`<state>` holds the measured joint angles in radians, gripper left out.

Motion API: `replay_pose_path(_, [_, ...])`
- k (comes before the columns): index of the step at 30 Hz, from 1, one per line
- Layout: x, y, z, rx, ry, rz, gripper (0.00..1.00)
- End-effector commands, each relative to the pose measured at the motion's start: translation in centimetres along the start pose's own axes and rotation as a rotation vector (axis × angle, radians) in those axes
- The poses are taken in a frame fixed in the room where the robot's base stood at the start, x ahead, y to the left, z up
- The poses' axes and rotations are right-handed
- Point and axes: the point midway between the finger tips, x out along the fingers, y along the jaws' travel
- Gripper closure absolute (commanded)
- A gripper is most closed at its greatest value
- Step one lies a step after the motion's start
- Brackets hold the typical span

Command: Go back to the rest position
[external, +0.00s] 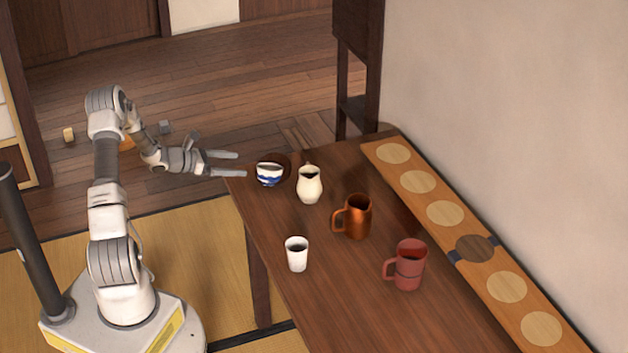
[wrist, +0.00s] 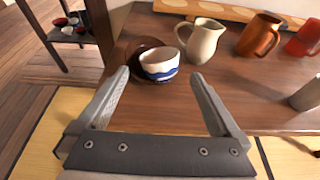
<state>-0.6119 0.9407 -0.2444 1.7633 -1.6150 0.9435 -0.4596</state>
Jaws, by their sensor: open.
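My gripper (external: 232,164) is open and empty at the left edge of the table, its fingers pointing right toward a white and blue bowl (external: 269,174). In the wrist view my gripper's two fingers (wrist: 160,100) are spread wide, with the bowl (wrist: 160,65) ahead between them and apart from both. The bowl sits at the table's far left corner, on or against a dark brown round dish (wrist: 142,52); the bowl partly hides this dish.
A cream pitcher (external: 309,186), a copper mug (external: 354,218), a red mug (external: 407,265) and a white cup (external: 297,254) stand on the wooden table (external: 330,300). A long board with pale discs (external: 475,210) lies along the wall. A dark shelf (wrist: 66,36) holds small bowls.

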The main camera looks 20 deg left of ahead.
Motion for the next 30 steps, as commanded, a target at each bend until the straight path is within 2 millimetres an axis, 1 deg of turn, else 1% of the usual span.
replay_pose_path(2, [-0.1, -0.5, 1.0, 0.033, 0.007, -0.016, 0.0])
replay_pose_path(5, [-0.5, -2.1, 3.3, 0.128, 0.034, -0.065, 0.0])
replay_pose_path(8, [-1.4, -4.7, 6.4, 0.274, 0.076, -0.138, 0.0])
replay_pose_path(9, [-1.8, -5.9, 7.6, 0.341, 0.095, -0.171, 0.0])
replay_pose_path(12, [-3.1, -8.8, 10.3, 0.503, 0.142, -0.25, 0.0])
replay_pose_path(14, [-4.0, -10.5, 11.7, 0.599, 0.17, -0.294, 0.0])
replay_pose_path(18, [-6.5, -14.3, 14.6, 0.822, 0.234, -0.395, 0.0])
replay_pose_path(21, [-8.5, -16.8, 16.3, 0.978, 0.279, -0.462, 0.0])
replay_pose_path(26, [-12.1, -20.4, 18.4, 1.225, 0.352, -0.56, 0.0])
replay_pose_path(30, [-15.4, -23.1, 19.8, 1.435, 0.419, -0.638, 0.0])
